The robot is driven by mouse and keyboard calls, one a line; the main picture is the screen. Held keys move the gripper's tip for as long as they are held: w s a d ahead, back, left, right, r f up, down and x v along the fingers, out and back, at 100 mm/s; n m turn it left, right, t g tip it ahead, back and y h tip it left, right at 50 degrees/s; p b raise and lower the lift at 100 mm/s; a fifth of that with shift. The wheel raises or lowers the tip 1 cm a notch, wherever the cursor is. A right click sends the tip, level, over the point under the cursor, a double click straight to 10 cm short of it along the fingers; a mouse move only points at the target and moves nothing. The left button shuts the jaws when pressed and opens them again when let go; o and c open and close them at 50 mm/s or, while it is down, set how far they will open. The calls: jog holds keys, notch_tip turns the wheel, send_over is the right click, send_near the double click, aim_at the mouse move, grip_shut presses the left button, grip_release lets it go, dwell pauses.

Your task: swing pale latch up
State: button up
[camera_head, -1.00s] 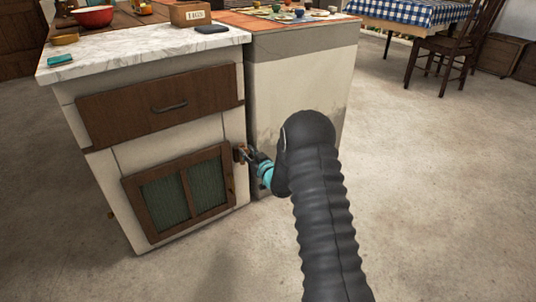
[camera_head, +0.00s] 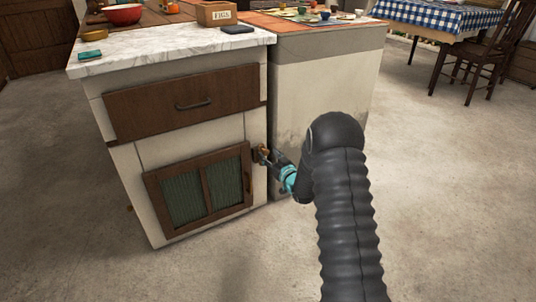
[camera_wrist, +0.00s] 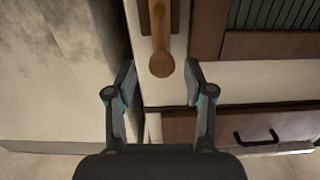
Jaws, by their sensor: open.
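The pale latch (camera_wrist: 160,40) is a light wooden bar with a rounded end on the narrow white cabinet frame beside the brown door. In the wrist view it reaches down from the top edge, and its round end lies between my fingertips. My gripper (camera_wrist: 160,76) is open, one finger on each side of the latch with gaps showing. In the head view my gripper (camera_head: 268,158) is at the cabinet's right front edge and partly hides the latch. The low door (camera_head: 203,188) with green panels looks shut.
A drawer (camera_head: 185,105) with a dark handle is above the door. A plain pale cabinet side (camera_head: 325,95) stands close on the right. The floor in front is clear.

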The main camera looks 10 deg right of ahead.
jog(key=v, duration=1)
jog(key=shift+s, duration=0.15)
jog(key=s+d+f+m+g+h, duration=0.1)
jog(key=s+d+f+g+h, duration=0.15)
jog(key=f, duration=0.35)
jog(key=s+d+f+g+h, duration=0.1)
jog(key=f+g+h, duration=0.15)
jog(key=f, duration=0.35)
jog(key=s+d+r+m+g+h, duration=0.2)
jog(key=s+d+r+g, duration=0.15)
jog(key=s+g, duration=0.4)
jog(key=s+a+r+p, duration=0.3)
jog(key=s+r, duration=0.7)
jog(key=r, duration=0.2)
jog(key=s+a+r+p, duration=0.2)
jog(key=s+a+r, duration=0.1)
jog(key=s+r, duration=0.7)
jog(key=s+a+r+t+p, duration=0.1)
jog(key=s+a+r+p, duration=0.2)
jog(key=s+r, duration=0.7)
notch_tip(320, 180, up, 6)
jog(key=shift+s+a+m+y+p, duration=0.3)
jog(key=shift+s+m+y, duration=0.05)
jog(key=shift+m+y, duration=0.05)
